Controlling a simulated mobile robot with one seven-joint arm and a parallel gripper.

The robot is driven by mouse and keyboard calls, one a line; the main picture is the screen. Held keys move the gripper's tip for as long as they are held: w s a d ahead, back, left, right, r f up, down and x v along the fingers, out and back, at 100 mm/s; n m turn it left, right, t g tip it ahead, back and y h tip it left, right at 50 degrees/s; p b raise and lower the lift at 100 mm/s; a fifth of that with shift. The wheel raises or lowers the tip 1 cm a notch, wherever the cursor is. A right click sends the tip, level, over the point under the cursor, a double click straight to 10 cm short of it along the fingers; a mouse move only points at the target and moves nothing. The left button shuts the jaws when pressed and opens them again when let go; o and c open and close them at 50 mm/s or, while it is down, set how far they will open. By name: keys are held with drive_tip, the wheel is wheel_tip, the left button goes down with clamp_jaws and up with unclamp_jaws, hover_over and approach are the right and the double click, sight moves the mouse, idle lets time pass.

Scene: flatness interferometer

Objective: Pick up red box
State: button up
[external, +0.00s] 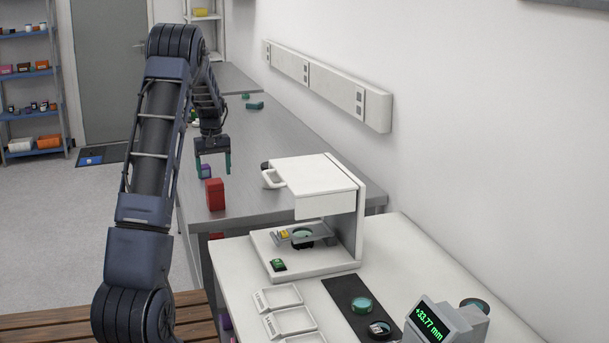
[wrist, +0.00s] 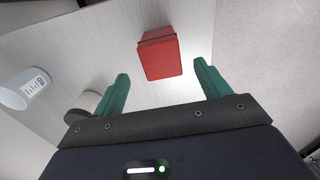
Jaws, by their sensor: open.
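The red box (external: 215,194) stands upright on the grey metal bench, near its left edge in the external view. In the wrist view the red box (wrist: 160,54) lies ahead of my gripper, roughly centred between the fingers and beyond their tips. My gripper (external: 213,163) is open, with two green fingers pointing down, and appears above and behind the box in the external view. In the wrist view my gripper (wrist: 163,72) holds nothing.
A white instrument (external: 312,190) stands on the nearer white table, right of the box. A white mug (wrist: 24,88) and a dark round object (wrist: 84,106) are left of the fingers in the wrist view. Small green items (external: 254,105) lie farther back on the bench.

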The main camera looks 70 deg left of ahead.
sight(215, 192)
wheel_tip(215, 192, down, 9)
drive_tip(key=shift+s+d+r, duration=0.1)
drive_tip(key=shift+d, duration=0.05)
drive_tip(key=c, duration=1.1)
drive_tip(key=shift+r, duration=0.1)
